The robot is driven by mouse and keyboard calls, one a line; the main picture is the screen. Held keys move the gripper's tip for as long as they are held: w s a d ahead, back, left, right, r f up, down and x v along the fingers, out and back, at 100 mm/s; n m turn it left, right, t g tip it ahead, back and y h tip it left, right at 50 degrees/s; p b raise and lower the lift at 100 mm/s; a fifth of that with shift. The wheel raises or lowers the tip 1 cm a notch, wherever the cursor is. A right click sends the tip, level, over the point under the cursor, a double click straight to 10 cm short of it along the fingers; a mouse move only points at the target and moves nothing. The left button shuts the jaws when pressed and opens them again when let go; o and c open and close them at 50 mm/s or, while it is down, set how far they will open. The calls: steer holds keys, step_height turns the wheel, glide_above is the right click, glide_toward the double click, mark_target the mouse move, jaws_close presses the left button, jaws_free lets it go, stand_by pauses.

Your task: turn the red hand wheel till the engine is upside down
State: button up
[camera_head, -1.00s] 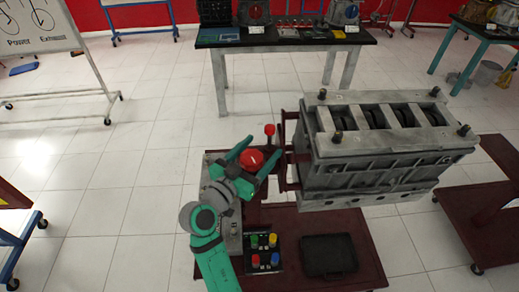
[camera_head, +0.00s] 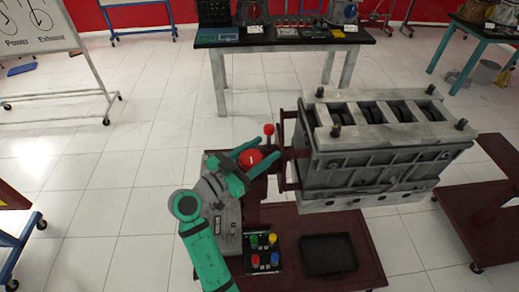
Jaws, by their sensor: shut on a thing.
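The red hand wheel (camera_head: 250,158) is a small round red part at the left end of the engine stand, partly hidden by my gripper. My gripper (camera_head: 261,154) has green fingers, one on each side of the wheel, and is shut on it. The grey engine block (camera_head: 375,160) is held at its left end by the dark red stand. Its face with several rectangular openings points up, nearly level. Short dark posts stand at its corners.
A red-tipped lever (camera_head: 268,130) stands just behind the wheel. The stand's base (camera_head: 290,225) carries a panel of coloured buttons (camera_head: 264,250) and a black tray (camera_head: 328,253). A second dark red stand (camera_head: 490,200) is at the right.

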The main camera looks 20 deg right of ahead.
mark_target(241, 164)
steer(key=shift+s+m+g+h, duration=0.15)
steer(key=shift+m+g+h, duration=0.2)
steer(key=shift+g, duration=0.25)
steer(key=o, duration=1)
steer(key=shift+o, duration=0.2)
steer(key=v, duration=0.9)
steer(key=shift+a, duration=0.3)
steer(key=shift+s+a, duration=0.35)
steer(key=shift+a, duration=0.1)
steer(key=shift+w, duration=0.15)
